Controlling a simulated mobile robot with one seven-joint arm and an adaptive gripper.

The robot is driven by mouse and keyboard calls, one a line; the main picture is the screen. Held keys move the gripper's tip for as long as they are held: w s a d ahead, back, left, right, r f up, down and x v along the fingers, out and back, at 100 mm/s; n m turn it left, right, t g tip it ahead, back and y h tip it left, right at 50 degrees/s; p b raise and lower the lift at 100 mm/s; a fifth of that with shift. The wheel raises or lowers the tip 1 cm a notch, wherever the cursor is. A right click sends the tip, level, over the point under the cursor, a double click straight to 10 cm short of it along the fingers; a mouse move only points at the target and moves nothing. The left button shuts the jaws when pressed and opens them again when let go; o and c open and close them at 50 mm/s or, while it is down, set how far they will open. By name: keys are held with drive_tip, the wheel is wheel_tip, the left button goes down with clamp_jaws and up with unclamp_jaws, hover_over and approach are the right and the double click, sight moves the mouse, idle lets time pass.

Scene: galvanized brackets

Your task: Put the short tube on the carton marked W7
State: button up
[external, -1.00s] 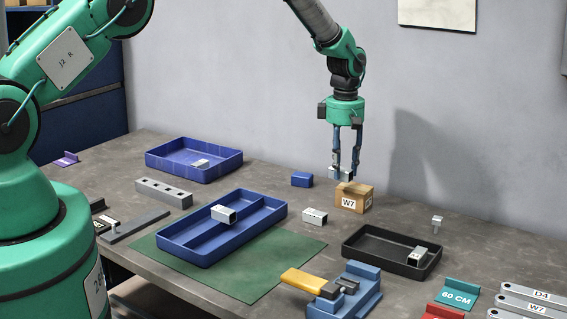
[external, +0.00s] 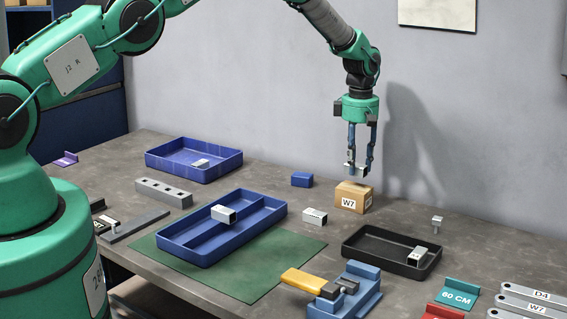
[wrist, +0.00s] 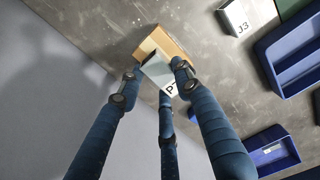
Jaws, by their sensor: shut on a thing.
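My gripper (external: 358,168) is shut on a short grey metal tube (wrist: 158,70), with part of a mark beginning "P" showing in the wrist view. The fingers hide much of the tube (external: 352,170) in the external view. The cardboard carton marked W7 (external: 352,197) stands on the table below my gripper, with a small gap between tube and carton in the external view. In the wrist view the carton (wrist: 176,40) shows partly behind the tube.
A tube (external: 314,216), marked J3 in the wrist view (wrist: 236,20), stands left of the carton. A small blue block (external: 302,180) is behind it.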

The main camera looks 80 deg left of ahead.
sight(357, 164)
drive_tip(key=shift+f, duration=0.1)
drive_tip(key=shift+f+p, duration=0.4)
drive_tip(key=shift+f, duration=1.2)
drive_tip(key=shift+f, duration=0.1)
drive_tip(key=shift+f, duration=0.1)
drive_tip(key=o, duration=1.2)
drive_tip(key=shift+r, duration=0.2)
drive_tip(key=shift+r+b, duration=0.85)
drive_tip(key=shift+r, duration=5.15)
